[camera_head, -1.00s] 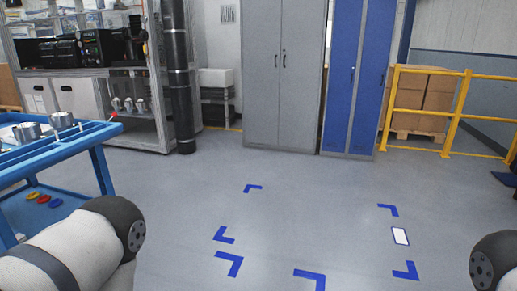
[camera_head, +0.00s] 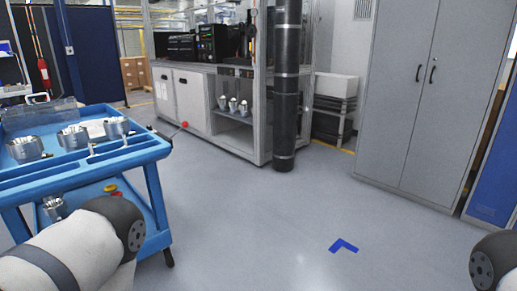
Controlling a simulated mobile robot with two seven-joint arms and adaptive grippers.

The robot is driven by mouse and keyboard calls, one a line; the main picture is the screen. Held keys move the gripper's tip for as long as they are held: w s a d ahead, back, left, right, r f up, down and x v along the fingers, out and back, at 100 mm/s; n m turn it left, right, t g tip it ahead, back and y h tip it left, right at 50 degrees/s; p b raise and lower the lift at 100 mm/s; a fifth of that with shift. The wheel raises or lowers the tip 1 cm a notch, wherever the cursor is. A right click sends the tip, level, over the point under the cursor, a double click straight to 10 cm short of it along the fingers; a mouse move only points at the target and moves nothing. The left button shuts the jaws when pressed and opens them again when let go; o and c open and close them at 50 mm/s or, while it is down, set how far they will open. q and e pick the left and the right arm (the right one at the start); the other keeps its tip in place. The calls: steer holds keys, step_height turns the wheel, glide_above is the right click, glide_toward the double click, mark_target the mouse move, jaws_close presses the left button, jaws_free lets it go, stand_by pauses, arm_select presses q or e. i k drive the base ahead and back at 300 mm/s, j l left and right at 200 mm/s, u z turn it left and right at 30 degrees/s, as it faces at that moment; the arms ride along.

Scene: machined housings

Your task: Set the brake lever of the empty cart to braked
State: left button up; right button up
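A blue cart (camera_head: 110,165) stands at the left in the head view. Its top carries several silver machined housings (camera_head: 73,137), so this cart is not empty. A thin rod with a red ball knob (camera_head: 185,124) sticks out near the cart's far right corner; it looks like a lever, but I cannot tell its setting. No empty cart shows. Parts of my two arms show at the lower left and lower right edges; both grippers are out of view.
Blue floor mark (camera_head: 343,246) lies on open grey floor in the middle. A framed workstation (camera_head: 215,110) and a black column (camera_head: 286,90) stand behind. A grey cabinet (camera_head: 415,100) and a blue locker (camera_head: 497,165) stand at the right. A caster of the cart shows below.

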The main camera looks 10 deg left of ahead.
mark_target(185, 124)
steer(key=i+l+u, duration=0.6)
steer(key=l+u, duration=0.2)
steer(key=i+l+u, duration=0.2)
steer(key=l+u, duration=0.2)
